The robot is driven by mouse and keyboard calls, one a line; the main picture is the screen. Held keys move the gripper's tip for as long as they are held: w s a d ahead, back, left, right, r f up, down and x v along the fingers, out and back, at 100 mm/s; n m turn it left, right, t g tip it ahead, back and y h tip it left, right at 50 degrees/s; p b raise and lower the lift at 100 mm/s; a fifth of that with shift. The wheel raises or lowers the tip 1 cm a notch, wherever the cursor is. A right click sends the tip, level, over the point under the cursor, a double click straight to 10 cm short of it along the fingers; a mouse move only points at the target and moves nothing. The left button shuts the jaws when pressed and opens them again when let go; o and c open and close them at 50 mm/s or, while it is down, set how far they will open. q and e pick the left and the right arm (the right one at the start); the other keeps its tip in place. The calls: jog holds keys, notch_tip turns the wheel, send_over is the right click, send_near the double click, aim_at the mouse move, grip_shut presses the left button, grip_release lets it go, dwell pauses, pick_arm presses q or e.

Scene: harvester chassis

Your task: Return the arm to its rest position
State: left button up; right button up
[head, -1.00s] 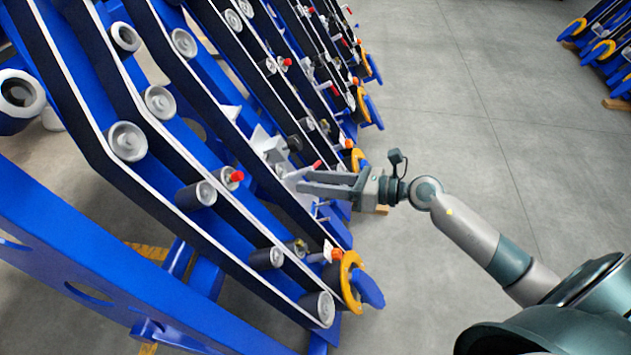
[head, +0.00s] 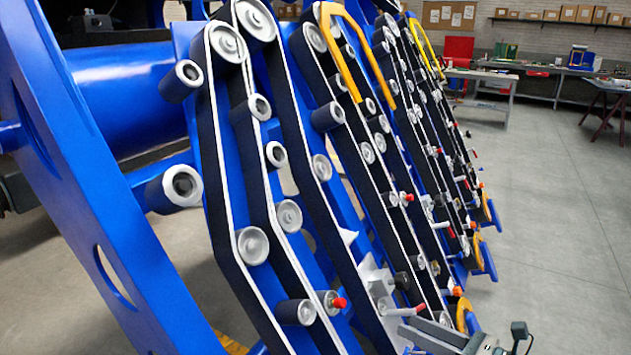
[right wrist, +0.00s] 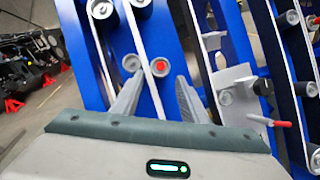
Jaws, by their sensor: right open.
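My right gripper (head: 408,330) shows at the bottom edge of the head view, beside the lower part of the blue harvester chassis (head: 178,290). In the right wrist view its two fingers (right wrist: 157,88) stand apart with nothing between them. Beyond the fingertips is a roller with a red centre (right wrist: 160,67) on a blue plate. I cannot tell how far the fingers are from it. Most of my right arm is below the head view. My left gripper is not in view.
Black belts run over grey rollers (head: 252,245) on the chassis. Red-tipped levers (head: 410,310) stick out close to my right gripper. Yellow loop guards (head: 350,60) are higher up. Workbenches (head: 480,78) stand at the back. The grey floor (head: 560,230) at the right is clear.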

jog(key=s+d+r+m+t+h, duration=0.15)
jog(key=m+t+h, duration=0.25)
jog(key=m, duration=0.5)
jog(key=d+r+m+t+h, duration=0.3)
jog(key=m+t+h, duration=0.1)
jog(key=m, duration=0.4)
jog(key=s+d+f+m+g+h, duration=0.4)
jog(key=f+m+h, duration=0.4)
jog(key=m, duration=0.5)
jog(key=s+a+f+m+g+y, duration=0.1)
jog(key=s+a+f+m+g, duration=0.2)
jog(key=s+f+m+g, duration=0.65)
jog(key=s+a+f+g+y, duration=0.1)
jog(key=s+a+f+y, duration=0.1)
jog(key=s+a+f, duration=0.45)
jog(key=s+a+f+g+y, duration=0.1)
jog(key=s+f+g, duration=0.15)
jog(key=s, duration=0.65)
jog(key=w+a+f+t, duration=0.1)
jog(key=w+a+f, duration=0.15)
jog(key=f, duration=0.65)
jog(key=w+a+f+t, duration=0.15)
jog(key=w+f, duration=0.25)
jog(key=f, duration=0.6)
notch_tip(320, 180, down, 15)
jog(key=s+a+n+t+y, duration=0.1)
jog(key=s+a+t, duration=0.1)
jog(key=s, duration=0.1)
jog(key=shift+a+y, duration=0.3)
jog(key=shift+y, duration=0.1)
